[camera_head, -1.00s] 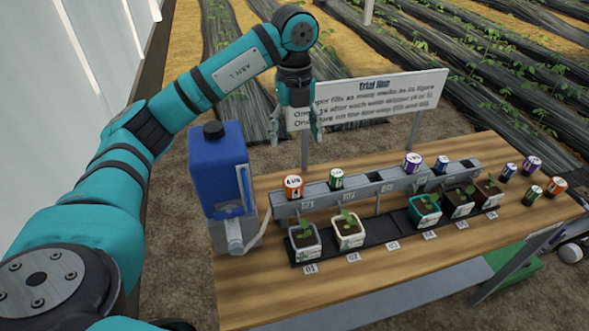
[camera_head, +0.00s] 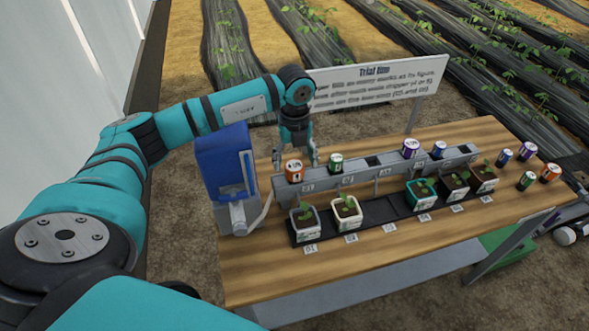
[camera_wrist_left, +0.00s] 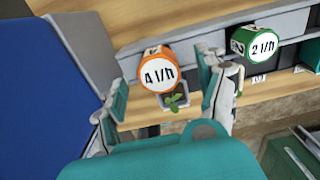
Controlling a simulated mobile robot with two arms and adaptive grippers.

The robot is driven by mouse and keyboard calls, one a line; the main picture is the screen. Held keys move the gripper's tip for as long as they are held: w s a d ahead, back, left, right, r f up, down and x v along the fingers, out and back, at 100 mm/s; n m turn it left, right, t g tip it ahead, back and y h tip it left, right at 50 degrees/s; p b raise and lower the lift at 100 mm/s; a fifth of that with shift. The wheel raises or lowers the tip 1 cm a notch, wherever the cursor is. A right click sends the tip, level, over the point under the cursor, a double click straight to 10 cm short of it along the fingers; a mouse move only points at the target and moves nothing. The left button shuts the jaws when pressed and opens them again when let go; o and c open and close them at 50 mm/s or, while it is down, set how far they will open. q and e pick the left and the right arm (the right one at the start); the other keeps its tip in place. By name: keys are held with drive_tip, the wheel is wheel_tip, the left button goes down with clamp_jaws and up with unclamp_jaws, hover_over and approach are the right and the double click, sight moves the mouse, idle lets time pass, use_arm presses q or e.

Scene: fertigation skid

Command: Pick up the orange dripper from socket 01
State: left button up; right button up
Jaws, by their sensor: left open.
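The orange dripper (camera_head: 294,171) stands upright in socket 01 at the left end of the grey rail (camera_head: 350,178). In the left wrist view the orange dripper (camera_wrist_left: 158,70) shows its white top marked "4 l/h". My left gripper (camera_head: 295,162) is open and empty, pointing down just behind and above the orange dripper. In the left wrist view its two fingers (camera_wrist_left: 165,100) lie to either side of the dripper, apart from it as far as I can tell. My right gripper does not show.
A green dripper (camera_head: 336,163) marked "2 l/h" stands close by in socket 02. A blue tank (camera_head: 222,165) rises just left of the gripper. Potted seedlings (camera_head: 306,222) stand in front of the rail. Several loose drippers (camera_head: 526,152) stand at the table's right end.

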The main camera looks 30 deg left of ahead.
sight(294, 166)
use_arm(q)
wheel_tip(294, 166, down, 4)
drive_tip(key=shift+s+r+p, duration=0.1)
drive_tip(key=shift+r+p, duration=0.15)
drive_tip(key=shift+p, duration=0.25)
drive_tip(key=shift+f, duration=0.15)
drive_tip(key=c, duration=1.2)
drive_tip(key=shift+c, duration=0.2)
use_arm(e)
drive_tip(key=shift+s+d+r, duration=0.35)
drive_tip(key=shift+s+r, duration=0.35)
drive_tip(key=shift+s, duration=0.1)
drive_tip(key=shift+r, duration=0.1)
